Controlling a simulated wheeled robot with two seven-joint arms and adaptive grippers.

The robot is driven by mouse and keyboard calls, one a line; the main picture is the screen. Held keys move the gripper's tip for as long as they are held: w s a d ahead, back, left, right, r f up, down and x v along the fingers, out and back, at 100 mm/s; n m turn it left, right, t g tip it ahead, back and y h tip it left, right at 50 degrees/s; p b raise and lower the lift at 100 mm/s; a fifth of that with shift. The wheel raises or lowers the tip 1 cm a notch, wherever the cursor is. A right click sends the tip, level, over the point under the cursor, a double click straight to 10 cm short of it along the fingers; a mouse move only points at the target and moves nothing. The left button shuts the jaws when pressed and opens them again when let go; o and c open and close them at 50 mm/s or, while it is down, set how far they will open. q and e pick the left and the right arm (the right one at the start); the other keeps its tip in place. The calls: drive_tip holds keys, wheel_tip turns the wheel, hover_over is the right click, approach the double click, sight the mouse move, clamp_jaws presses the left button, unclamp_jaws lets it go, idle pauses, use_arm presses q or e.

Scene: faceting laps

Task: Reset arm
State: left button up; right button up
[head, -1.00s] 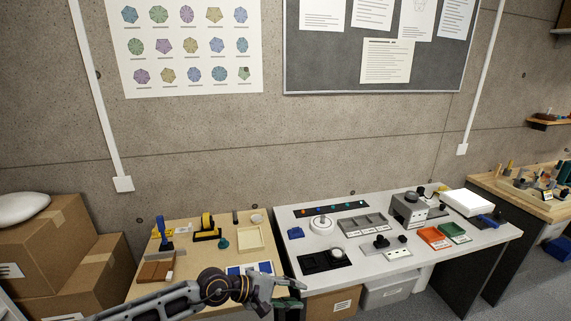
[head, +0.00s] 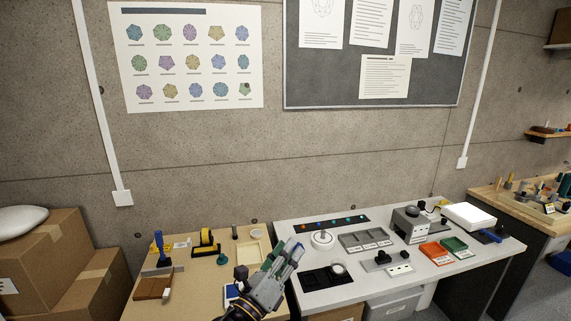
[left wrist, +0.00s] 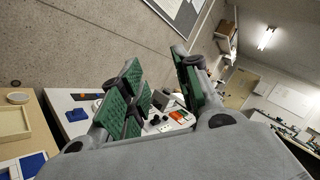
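My left gripper (head: 287,256) shows in the head view over the gap between the wooden table and the white table, pointing up and away. In the left wrist view its green-padded fingers (left wrist: 158,92) stand wide apart, with nothing between them but the white table and its items in the distance. It is open and empty. It hides part of the wooden table's right edge in the head view. My right gripper is in neither view.
The wooden table (head: 200,290) holds a tape dispenser (head: 206,243), a brown block (head: 153,287) and a cream tray (head: 250,254). The white table (head: 360,282) holds a grey machine (head: 411,224), a red tray (head: 435,252) and a green tray (head: 455,245). Cardboard boxes (head: 45,255) stand left.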

use_arm(q)
drive_tip(key=s+a+f+n+g+y, duration=0.35)
drive_tip(key=a+f+n+y, duration=1.1)
drive_tip(key=n, duration=0.75)
drive_tip(key=s+a+f+n+g+h, duration=0.2)
drive_tip(key=s+a+f+n+g, duration=0.3)
drive_tip(key=s+a+f, duration=0.15)
drive_tip(key=s+a+f+n+g+h, duration=0.15)
drive_tip(key=s+f+n+g, duration=0.4)
drive_tip(key=s, duration=0.75)
wheel_tip(320, 180, down, 33)
drive_tip(key=s+g, duration=0.1)
drive_tip(key=s, duration=0.1)
drive_tip(key=s+a+f, duration=0.2)
drive_tip(key=s+f, duration=0.8)
drive_tip(key=s, duration=0.1)
drive_tip(key=s+a+f+g, duration=0.1)
drive_tip(key=s+a+f, duration=0.2)
drive_tip(key=s+f, duration=0.7)
drive_tip(key=shift+s+f+m, duration=0.3)
drive_tip(key=shift+s+m, duration=0.05)
drive_tip(key=shift+s, duration=0.35)
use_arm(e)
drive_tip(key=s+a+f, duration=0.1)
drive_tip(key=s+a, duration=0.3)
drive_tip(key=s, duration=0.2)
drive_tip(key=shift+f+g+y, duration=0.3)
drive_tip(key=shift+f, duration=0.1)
